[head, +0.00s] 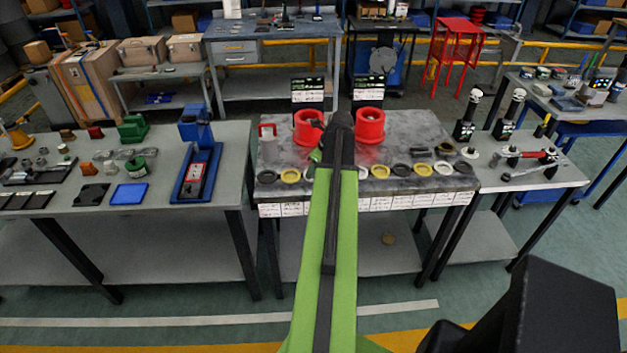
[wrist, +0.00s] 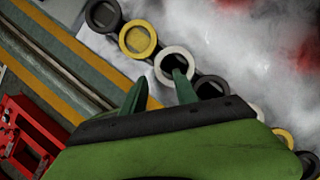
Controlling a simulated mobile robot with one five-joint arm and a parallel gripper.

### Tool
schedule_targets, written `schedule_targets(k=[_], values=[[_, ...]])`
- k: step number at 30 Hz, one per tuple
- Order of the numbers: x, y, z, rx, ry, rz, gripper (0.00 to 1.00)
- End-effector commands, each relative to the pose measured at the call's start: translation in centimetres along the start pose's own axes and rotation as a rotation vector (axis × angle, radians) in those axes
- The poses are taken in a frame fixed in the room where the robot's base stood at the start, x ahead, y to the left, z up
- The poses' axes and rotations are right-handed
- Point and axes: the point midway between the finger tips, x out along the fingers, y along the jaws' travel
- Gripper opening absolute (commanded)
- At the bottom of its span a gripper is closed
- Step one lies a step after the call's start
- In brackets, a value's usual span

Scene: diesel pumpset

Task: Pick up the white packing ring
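In the wrist view a white packing ring (wrist: 160,59) lies flat in a row of rings, between a yellow ring (wrist: 127,47) and a dark ring (wrist: 196,88). My gripper (wrist: 158,78) is open and empty; its right finger overlaps this white ring in the picture, and its left finger is off to the left. I cannot tell whether it touches. A second white ring (wrist: 259,108) shows farther right, partly hidden by my gripper. In the head view my arm hides part of the row; white rings show just right of it (head: 362,173) and near the right end (head: 443,168).
The rings lie along the front edge of the grey table (head: 400,130), behind a strip of white labels (head: 375,204). Two red cylindrical parts (head: 370,126) (head: 307,127) stand behind them. A side table with parts (head: 530,165) adjoins at right; another bench (head: 60,200) stands left.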

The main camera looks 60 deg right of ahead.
Motion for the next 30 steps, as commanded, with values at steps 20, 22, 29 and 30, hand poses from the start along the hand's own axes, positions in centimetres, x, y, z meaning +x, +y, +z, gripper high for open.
schedule_targets(k=[20, 22, 29, 30], values=[[3.5, 0.1, 0.0, 0.001, 0.000, 0.000, 0.03], [3.5, 0.1, 0.0, 0.001, 0.000, 0.000, 0.00], [3.5, 0.1, 0.0, 0.001, 0.000, 0.000, 0.00], [3.5, 0.1, 0.0, 0.001, 0.000, 0.000, 0.00]])
